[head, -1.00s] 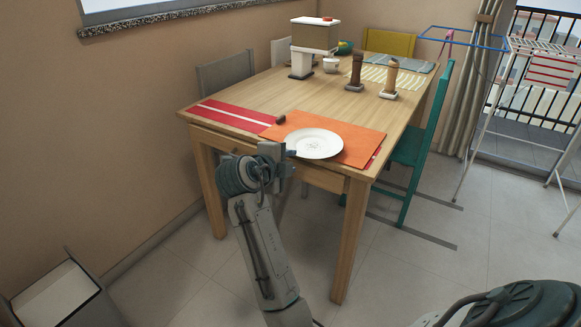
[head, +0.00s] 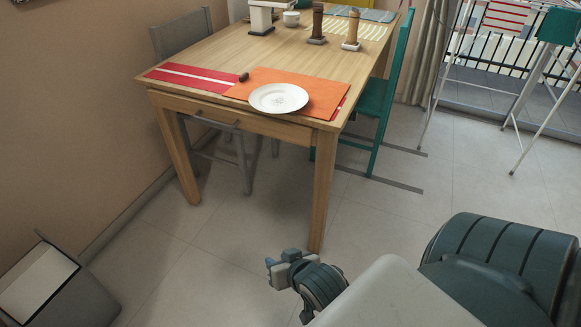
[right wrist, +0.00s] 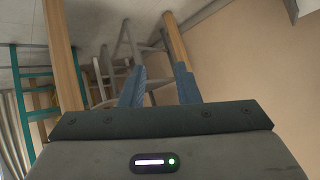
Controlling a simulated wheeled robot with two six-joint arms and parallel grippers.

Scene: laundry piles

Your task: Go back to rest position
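My right gripper (head: 274,268) is low in front of the table, in the air over the tiled floor, with its arm coming in from the right. In the right wrist view its two blue fingers (right wrist: 160,88) stand apart with nothing between them. It is clear of the wooden table (head: 190,65). My left gripper is not in view. A white plate (head: 278,98) lies on an orange placemat (head: 318,92) at the table's near edge.
A red striped placemat (head: 190,78) and two mills (head: 352,30) are on the table. A grey chair (head: 182,36) and a teal chair (head: 375,95) stand at its sides. A grey bin (head: 85,295) is at lower left, a drying rack (head: 530,95) at right. Floor (head: 200,255) between is open.

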